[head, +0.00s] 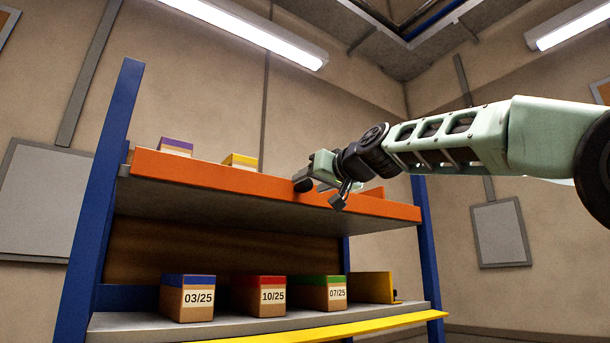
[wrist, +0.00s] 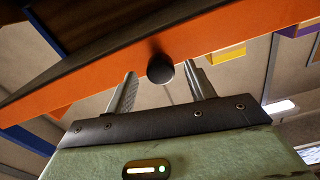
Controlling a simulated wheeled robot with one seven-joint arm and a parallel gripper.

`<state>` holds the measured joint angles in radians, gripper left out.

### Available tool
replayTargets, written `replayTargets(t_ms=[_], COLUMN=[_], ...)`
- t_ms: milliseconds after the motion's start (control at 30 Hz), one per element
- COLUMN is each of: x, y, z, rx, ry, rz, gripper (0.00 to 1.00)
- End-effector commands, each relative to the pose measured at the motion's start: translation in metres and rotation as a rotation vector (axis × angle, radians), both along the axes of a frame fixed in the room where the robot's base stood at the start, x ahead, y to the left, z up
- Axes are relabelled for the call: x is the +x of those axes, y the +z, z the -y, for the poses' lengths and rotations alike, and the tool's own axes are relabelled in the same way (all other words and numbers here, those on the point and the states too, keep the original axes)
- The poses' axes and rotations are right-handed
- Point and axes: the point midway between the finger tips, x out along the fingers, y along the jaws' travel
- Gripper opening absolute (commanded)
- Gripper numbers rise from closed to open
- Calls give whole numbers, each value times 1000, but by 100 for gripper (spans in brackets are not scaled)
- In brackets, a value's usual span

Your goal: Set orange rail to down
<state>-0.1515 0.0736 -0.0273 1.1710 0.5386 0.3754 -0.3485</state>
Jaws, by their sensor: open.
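The orange rail (head: 250,180) runs along the front edge of the upper shelf and stands upright. In the wrist view the orange rail (wrist: 100,84) crosses the picture at a slant, with a round black knob (wrist: 160,68) on its face. My gripper (head: 320,194) is at the rail's right half in the head view. In the wrist view my gripper (wrist: 160,86) is open, with one finger on each side of the knob. I cannot tell whether either finger touches the knob.
A purple-topped box (head: 175,146) and a yellow-topped box (head: 240,160) stand behind the rail. Below are boxes marked 03/25 (head: 187,299), 10/25 (head: 259,297) and 07/25 (head: 320,293). A yellow rail (head: 330,329) lies low along the lower shelf's front. Blue posts (head: 100,200) frame the rack.

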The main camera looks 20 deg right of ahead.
Motion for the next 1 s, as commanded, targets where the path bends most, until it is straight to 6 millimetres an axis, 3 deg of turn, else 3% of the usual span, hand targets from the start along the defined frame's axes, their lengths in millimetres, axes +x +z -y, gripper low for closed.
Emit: replayTargets(t_ms=[200,600,800,1000], x=[26,31,31,30], y=[2,0,0,-1], z=[-9,-11,-10,-14], rx=[1,0,0,3], ry=[1,1,1,2], rz=[-1,1,0,8], gripper=[54,54,0,0])
